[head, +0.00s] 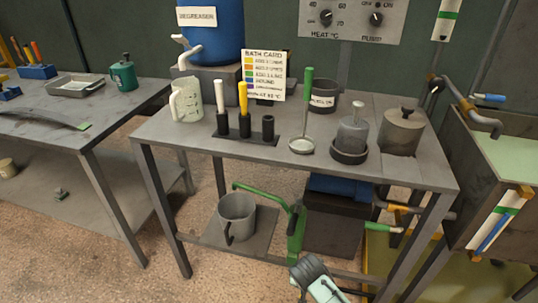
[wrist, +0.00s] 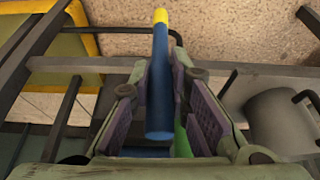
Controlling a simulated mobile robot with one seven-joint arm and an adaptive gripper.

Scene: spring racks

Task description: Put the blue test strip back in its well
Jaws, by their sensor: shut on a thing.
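The blue test strip (wrist: 160,88) is a slim blue rod with a yellow end. In the wrist view it stands between the two pads of my gripper (wrist: 162,80), which is shut on it, with the yellow end pointing away. I cannot make out the strip in the head view, where part of my arm shows at the bottom edge. A black rack (head: 248,136) stands on the middle table. Its left well holds a white strip (head: 220,95), its middle well a yellow one (head: 243,97), and its right well (head: 268,127) looks empty.
A bath card (head: 264,75) stands behind the rack, a beaker (head: 187,100) to its left.

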